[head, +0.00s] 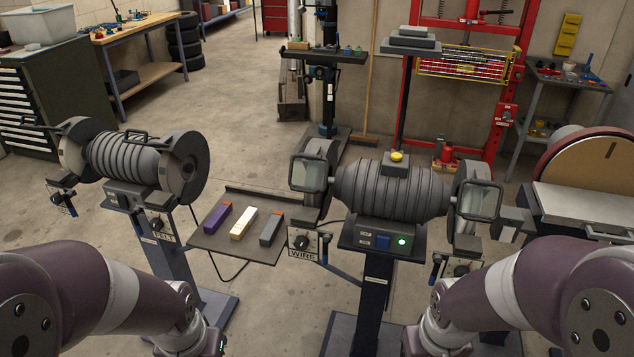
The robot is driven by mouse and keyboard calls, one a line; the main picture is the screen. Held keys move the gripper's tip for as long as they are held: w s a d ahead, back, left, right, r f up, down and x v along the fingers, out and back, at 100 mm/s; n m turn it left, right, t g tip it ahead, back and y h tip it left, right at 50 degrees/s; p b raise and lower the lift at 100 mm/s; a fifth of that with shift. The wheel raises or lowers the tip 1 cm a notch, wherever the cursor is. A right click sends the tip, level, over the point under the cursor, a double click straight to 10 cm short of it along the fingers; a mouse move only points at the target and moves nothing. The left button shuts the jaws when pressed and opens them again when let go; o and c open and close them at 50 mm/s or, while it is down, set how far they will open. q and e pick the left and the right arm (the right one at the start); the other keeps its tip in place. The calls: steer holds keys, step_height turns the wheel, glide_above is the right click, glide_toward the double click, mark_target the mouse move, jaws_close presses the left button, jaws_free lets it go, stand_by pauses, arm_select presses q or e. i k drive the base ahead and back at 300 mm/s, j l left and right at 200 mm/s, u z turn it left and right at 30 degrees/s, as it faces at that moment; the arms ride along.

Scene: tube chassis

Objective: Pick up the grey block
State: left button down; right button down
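The grey block (271,228) lies on a dark tray (206,243) between the two bench grinders. It is the rightmost of three blocks in a row. A white block (243,224) lies to its left, and a purple block (217,217) lies left of that. The blocks are apart from each other. My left arm comes in from the lower left and my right arm from the lower right. Both grippers are below the picture's lower edge, so neither shows. Nothing is seen touching the grey block.
A grinder (392,192) on a pedestal stands just right of the tray, with a box marked WIRE (302,243) near the grey block. Another grinder (130,160) stands to the left. A disc sander (592,175) is at far right. Concrete floor (250,110) is clear behind the tray.

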mark_target(267, 236)
steer(key=j+z, duration=0.1)
steer(key=z, duration=0.85)
steer(key=i+j+z, duration=0.15)
steer(key=j+z, duration=0.25)
steer(key=j, duration=0.25)
steer(key=j+z, duration=0.4)
steer(key=j, duration=0.2)
steer(key=j+z, duration=0.4)
steer(key=j, duration=0.25)
